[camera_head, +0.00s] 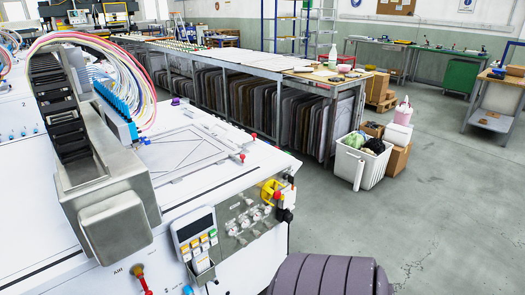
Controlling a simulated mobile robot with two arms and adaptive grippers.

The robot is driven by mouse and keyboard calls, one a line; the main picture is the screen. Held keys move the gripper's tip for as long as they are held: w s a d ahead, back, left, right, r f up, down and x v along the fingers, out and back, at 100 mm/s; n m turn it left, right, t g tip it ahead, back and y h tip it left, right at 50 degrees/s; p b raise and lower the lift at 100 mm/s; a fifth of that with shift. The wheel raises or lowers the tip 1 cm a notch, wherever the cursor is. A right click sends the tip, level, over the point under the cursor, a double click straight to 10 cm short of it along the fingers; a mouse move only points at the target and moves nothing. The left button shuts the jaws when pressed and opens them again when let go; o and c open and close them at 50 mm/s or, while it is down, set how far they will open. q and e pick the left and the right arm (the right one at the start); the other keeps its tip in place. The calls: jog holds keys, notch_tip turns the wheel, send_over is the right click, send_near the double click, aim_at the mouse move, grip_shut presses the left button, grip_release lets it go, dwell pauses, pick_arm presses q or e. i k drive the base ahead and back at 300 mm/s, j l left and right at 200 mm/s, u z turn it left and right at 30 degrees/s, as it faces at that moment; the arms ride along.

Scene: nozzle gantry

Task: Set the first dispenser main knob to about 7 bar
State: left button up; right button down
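A grey dispenser panel (250,220) is on the front side of the white machine, near the middle of the view. It carries several small, pale round knobs or gauges. They are too small for me to tell which is the first dispenser main knob, and no pressure reading is legible. A yellow and red fitting (270,190) is at the panel's upper right, close to red and black parts at the corner. Neither of my grippers is in view, and nothing touches the panel.
A control box with a screen (194,229) hangs left of the panel. A red-handled valve (140,277) is lower left. A purple-grey ribbed rounded object (330,276) stands in front of the machine. A white bin (350,168) is farther back; the floor at right is open.

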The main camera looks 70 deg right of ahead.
aim_at(249, 202)
jog(key=z, duration=2.15)
